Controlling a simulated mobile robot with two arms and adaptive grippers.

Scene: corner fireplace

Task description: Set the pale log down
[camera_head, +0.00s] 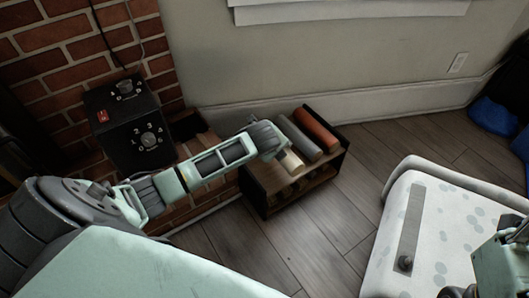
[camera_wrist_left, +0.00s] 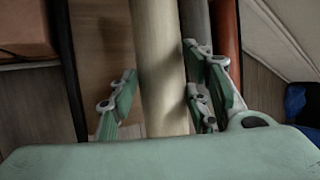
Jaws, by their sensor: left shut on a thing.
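The pale log (camera_head: 292,162) is at the wooden rack (camera_head: 262,208), mostly hidden behind my left gripper (camera_head: 280,147) in the head view. In the left wrist view the pale log (camera_wrist_left: 160,65) runs lengthwise between the fingers of my left gripper (camera_wrist_left: 163,100), which is shut on it. It lies roughly parallel to a grey log (camera_head: 300,138) and an orange-red log (camera_head: 318,128) on the rack. Whether it touches the rack top is not clear. Bare brown rack top (camera_wrist_left: 100,45) shows to its left in the wrist view.
A black box with dials and a red switch (camera_head: 125,130) stands by the brick wall (camera_head: 60,55), left of the rack. The wall and white baseboard (camera_head: 390,101) are close behind. Wood floor (camera_head: 310,235) is clear in front. Blue items (camera_head: 495,115) lie at far right.

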